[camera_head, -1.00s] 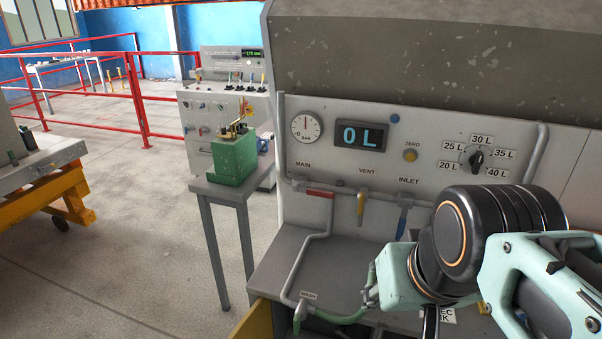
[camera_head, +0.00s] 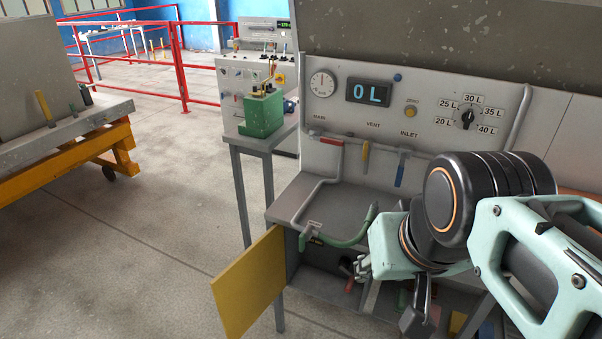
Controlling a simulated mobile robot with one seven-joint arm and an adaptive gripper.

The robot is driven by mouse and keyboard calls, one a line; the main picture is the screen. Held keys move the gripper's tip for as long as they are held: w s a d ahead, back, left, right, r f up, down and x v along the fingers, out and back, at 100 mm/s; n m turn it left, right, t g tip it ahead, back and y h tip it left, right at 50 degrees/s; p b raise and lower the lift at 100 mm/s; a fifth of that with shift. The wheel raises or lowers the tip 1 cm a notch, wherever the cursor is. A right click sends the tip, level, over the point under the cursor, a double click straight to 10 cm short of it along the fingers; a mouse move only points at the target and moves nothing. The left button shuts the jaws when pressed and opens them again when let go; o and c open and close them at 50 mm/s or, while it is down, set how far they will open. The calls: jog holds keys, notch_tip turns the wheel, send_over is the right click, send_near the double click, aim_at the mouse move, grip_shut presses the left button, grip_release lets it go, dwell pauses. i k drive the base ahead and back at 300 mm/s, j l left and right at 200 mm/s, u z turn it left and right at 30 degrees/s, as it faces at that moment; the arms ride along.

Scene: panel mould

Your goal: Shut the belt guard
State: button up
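A yellow panel (camera_head: 248,285) stands swung out from the lower front left of the grey machine (camera_head: 330,195), beside an open lower compartment (camera_head: 335,262). No label on it shows, so I cannot tell whether it is the belt guard. My gripper (camera_head: 420,308) is at the lower right, in front of the compartment and to the right of the yellow panel, apart from it. My pale green and black arm hides most of it, and its fingertips are not clear.
Red, yellow and blue valve handles (camera_head: 366,158) hang below the gauge panel. A small table (camera_head: 258,142) with a green device (camera_head: 262,115) stands left of the machine. The floor (camera_head: 160,230) left of the panel is clear.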

aim_at(245, 288)
jog(key=k+u, duration=0.1)
jog(key=k+z, duration=0.1)
jog(key=z, duration=0.3)
jog(key=j+z, duration=0.3)
jog(key=i+j+z, duration=0.1)
jog(key=j+z, duration=0.55)
jog(key=j, duration=1)
jog(key=k+j, duration=0.15)
jog(key=j, duration=0.4)
jog(key=j+z, duration=0.1)
jog(key=j, duration=0.5)
jog(key=k+j, duration=0.15)
jog(key=j, duration=0.4)
jog(key=k, duration=0.35)
